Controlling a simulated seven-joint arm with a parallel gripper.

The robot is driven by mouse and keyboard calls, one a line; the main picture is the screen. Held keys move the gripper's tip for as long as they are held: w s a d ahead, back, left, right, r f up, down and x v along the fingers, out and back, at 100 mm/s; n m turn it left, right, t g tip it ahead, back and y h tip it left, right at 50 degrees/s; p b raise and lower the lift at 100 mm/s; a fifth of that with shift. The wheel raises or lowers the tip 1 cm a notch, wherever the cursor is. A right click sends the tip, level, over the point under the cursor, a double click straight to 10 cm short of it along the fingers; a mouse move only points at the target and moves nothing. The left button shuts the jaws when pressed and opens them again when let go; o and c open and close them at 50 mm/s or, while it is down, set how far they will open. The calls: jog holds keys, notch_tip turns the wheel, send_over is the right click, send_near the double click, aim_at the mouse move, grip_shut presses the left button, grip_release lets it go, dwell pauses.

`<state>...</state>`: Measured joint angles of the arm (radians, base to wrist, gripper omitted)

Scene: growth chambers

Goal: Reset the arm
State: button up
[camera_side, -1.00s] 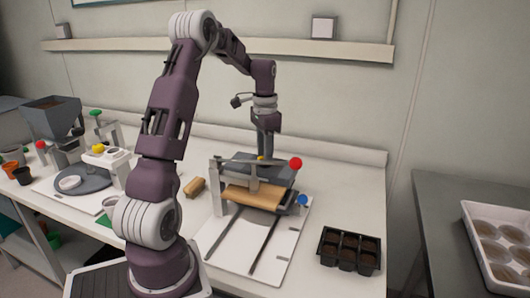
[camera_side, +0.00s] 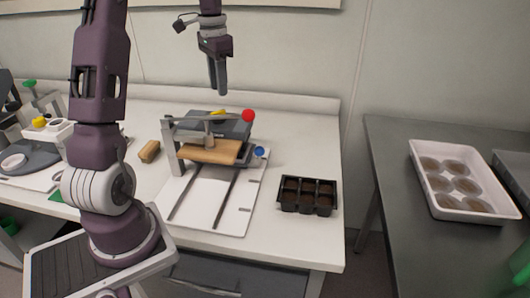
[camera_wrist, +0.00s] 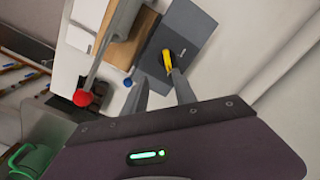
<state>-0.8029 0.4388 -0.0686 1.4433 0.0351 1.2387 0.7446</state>
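My gripper (camera_side: 219,92) hangs pointing down in the side view, above the back of the press-like device, with clear air under its fingertips. In the wrist view its two grey fingers (camera_wrist: 158,80) stand apart with nothing held between them. The device has a lever with a red knob (camera_side: 248,116), a wooden board (camera_side: 210,152) and a dark grey plate (camera_side: 236,130) behind it. A small yellow piece (camera_side: 218,112) lies on the dark plate; in the wrist view it (camera_wrist: 167,60) appears just beyond the fingertips.
A blue knob (camera_side: 259,152) sits at the device's right side. A black seedling tray (camera_side: 308,210) stands to the right on the white bench, and a wooden block (camera_side: 149,151) lies left. A white tray of round dishes (camera_side: 424,185) rests on the grey side table.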

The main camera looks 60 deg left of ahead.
jog(key=s+d+r+t+y, duration=0.1)
jog(key=d+r, duration=0.2)
jog(key=d, duration=0.4)
jog(key=s+d+r+t, duration=0.1)
jog(key=s+d+r, duration=0.15)
jog(key=d, duration=0.45)
jog(key=s+d+f+t+h, duration=0.1)
jog(key=s+d+f+t, duration=0.15)
jog(key=s+d, duration=1.25)
jog(key=w+a+r, duration=0.4)
jog(key=w+a, duration=0.2)
jog(key=w, duration=0.4)
jog(key=g, duration=0.5)
send_over(218, 111)
notch_tip(218, 111, down, 8)
notch_tip(218, 111, down, 6)
jog(key=shift+f, duration=0.6)
